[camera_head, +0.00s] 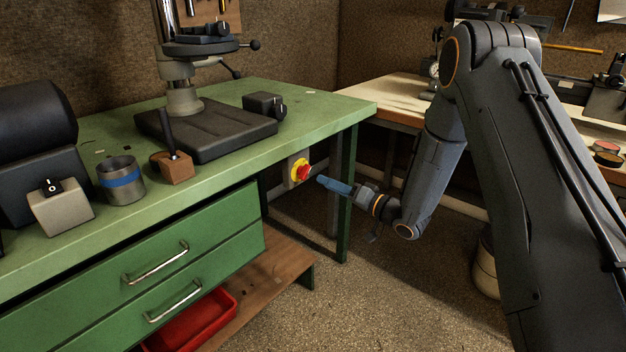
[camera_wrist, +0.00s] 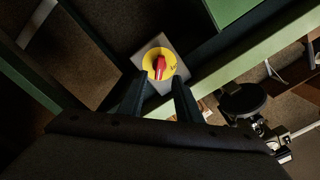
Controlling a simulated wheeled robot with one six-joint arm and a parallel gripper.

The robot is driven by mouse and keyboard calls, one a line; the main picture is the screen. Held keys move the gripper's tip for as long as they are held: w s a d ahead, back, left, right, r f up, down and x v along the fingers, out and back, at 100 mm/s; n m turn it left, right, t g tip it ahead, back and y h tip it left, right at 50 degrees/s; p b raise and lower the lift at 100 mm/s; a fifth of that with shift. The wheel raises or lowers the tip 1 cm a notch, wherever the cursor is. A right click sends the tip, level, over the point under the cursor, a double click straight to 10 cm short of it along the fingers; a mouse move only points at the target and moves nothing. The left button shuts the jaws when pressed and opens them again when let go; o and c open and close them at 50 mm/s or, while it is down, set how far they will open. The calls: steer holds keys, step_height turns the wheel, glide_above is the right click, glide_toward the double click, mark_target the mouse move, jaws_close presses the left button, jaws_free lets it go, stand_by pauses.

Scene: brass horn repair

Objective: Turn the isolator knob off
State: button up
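The isolator knob (camera_head: 304,172) is red on a yellow disc, mounted on a grey box (camera_head: 291,170) under the front edge of the green bench, near its right leg. In the wrist view the red knob (camera_wrist: 160,66) sits on its yellow disc (camera_wrist: 150,60) and grey plate, just beyond the fingertips. My gripper (camera_head: 321,179) points at the knob from the right, close to it. In the wrist view the two dark fingers of my gripper (camera_wrist: 160,82) stand apart with nothing between them. Contact with the knob does not show.
A drill press (camera_head: 205,135) and a brown block (camera_head: 171,168) stand on top. A red tray (camera_head: 195,322) lies on the lower shelf. The floor in front is clear.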

mark_target(307, 174)
steer(key=x, duration=0.7)
jaws_close()
